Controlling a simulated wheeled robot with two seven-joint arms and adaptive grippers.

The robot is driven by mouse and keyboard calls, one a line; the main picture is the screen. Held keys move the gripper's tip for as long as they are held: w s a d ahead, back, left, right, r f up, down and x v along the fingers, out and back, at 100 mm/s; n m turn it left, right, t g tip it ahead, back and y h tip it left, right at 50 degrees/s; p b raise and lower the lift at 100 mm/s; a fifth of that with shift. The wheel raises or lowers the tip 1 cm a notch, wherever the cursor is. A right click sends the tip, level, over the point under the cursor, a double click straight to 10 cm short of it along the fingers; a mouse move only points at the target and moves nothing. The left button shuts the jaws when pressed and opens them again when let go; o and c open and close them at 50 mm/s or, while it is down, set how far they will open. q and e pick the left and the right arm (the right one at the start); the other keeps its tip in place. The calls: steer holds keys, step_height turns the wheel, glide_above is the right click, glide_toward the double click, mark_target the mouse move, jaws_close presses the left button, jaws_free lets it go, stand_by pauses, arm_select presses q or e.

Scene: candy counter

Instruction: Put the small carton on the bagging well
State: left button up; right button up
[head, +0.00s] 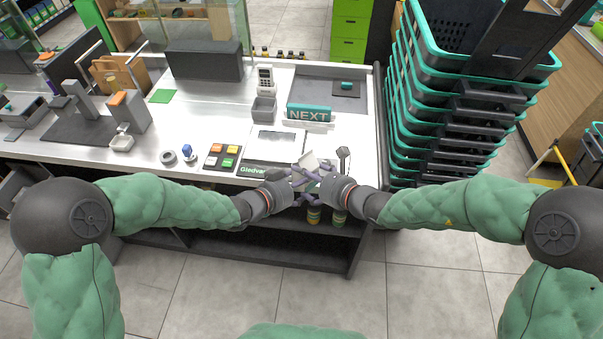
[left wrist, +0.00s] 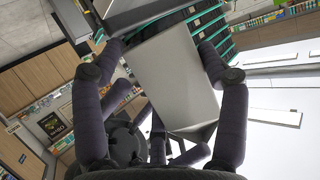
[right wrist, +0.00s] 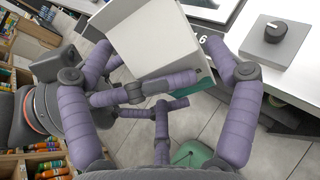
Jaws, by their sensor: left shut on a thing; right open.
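The small carton (head: 308,161) is a pale grey-white box, held tilted just above the counter's front edge, between my two grippers. My left gripper (head: 297,178) is shut on it; in the left wrist view the carton (left wrist: 176,80) lies between the purple fingers. My right gripper (head: 322,178) is open close beside it; in the right wrist view the carton (right wrist: 150,40) reaches between its spread fingers, and purple fingers of the left gripper cross its lower side. Whether the right fingers touch it is unclear.
The NEXT bar (head: 309,113), card terminal (head: 265,78) and coloured-button pad (head: 222,156) stand on the white counter (head: 190,120). A paper bag (head: 119,76) stands at the left. Stacked baskets (head: 465,110) block the right side. A dark knob box (right wrist: 274,40) is near the right gripper.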

steer(key=shift+x, duration=1.7)
steer(key=c, duration=1.2)
arm_select(q)
steer(key=o, duration=1.7)
arm_select(e)
steer(key=shift+c, duration=0.2)
